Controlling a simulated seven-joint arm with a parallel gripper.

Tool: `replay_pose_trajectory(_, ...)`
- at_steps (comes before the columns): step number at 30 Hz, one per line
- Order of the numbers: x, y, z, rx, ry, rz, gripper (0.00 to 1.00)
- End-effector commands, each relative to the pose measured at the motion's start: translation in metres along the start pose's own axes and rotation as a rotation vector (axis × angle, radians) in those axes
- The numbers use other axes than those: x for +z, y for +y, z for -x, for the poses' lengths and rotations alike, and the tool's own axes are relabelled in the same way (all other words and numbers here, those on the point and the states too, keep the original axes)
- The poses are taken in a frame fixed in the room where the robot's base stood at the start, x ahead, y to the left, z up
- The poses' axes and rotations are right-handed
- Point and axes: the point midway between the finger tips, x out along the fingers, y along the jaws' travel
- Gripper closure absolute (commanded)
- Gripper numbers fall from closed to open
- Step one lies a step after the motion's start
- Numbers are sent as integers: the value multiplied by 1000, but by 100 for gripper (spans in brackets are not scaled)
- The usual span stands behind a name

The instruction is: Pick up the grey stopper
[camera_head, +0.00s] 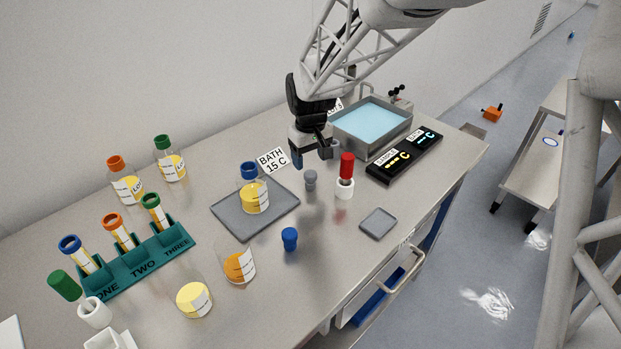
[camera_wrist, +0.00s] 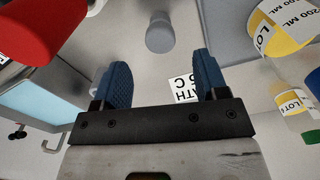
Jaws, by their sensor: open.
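The grey stopper (camera_head: 311,180) stands on the bench between the bottle on the grey mat and the red-topped item. In the wrist view the grey stopper (camera_wrist: 160,34) shows beyond the fingertips, roughly centred between them. My gripper (camera_head: 313,160) is above the bench, just behind and above the stopper in the head view. Its two blue fingers (camera_wrist: 160,66) are apart with nothing between them. The gripper does not appear to touch the stopper.
A red-topped item in a white holder (camera_head: 345,188) stands close to the stopper's right. A blue-capped bottle (camera_head: 254,195) is to its left on a grey mat (camera_head: 226,216). A water bath (camera_head: 385,149) and black display (camera_head: 393,172) are behind right. A blue stopper (camera_head: 289,238) stands in front.

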Motion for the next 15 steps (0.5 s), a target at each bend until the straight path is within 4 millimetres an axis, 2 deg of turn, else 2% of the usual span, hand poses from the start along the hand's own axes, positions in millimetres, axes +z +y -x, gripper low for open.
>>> replay_pose_trajectory(9,0,0,-23,0,-1,0,33)
replay_pose_trajectory(15,0,0,-24,0,0,0,33)
